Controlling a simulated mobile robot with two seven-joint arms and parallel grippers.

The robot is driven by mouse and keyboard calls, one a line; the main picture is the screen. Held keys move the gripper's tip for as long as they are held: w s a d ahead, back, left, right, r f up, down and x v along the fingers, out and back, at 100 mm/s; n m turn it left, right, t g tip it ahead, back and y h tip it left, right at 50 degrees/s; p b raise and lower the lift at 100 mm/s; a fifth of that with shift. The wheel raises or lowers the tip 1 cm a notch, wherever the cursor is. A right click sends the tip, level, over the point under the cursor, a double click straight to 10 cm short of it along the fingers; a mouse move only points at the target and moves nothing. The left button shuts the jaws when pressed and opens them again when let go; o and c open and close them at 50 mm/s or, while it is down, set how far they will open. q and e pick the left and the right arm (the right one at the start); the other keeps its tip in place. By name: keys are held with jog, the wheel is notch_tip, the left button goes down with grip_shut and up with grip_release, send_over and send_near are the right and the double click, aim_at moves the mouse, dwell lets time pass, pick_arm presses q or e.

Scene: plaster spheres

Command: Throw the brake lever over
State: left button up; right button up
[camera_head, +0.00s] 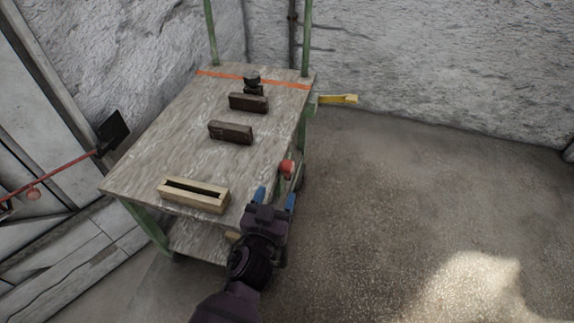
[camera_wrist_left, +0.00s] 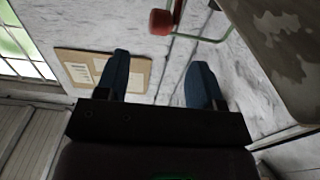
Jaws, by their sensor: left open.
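The brake lever shows as a red knob (camera_head: 287,168) at the right side of a wooden-topped cart (camera_head: 165,140) with a green frame. The knob also shows in the left wrist view (camera_wrist_left: 161,21), at the top, beyond the fingertips. My left gripper (camera_head: 275,197) has blue fingers and is open, with nothing between them. It is at the cart's near right corner, just short of the knob in the picture, and apart from it. In the left wrist view its fingers (camera_wrist_left: 160,62) stand wide apart. Most of the lever's shaft is hidden. My right gripper is not in view.
On the cart top lie a wooden box (camera_head: 194,194), two dark blocks (camera_head: 230,132) (camera_head: 249,103) and a black object (camera_head: 252,79). A yellow bar (camera_head: 338,99) juts out at the far right. A red rod (camera_head: 55,168) is at left. The floor right of the cart is clear.

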aim_at(285, 171)
pick_arm(q)
jog(key=b+x, duration=0.1)
jog(key=x, duration=0.7)
jog(key=shift+w+f, duration=0.1)
jog(key=shift+w, duration=0.1)
jog(key=shift+b+x, duration=0.35)
jog(key=shift+x, duration=0.55)
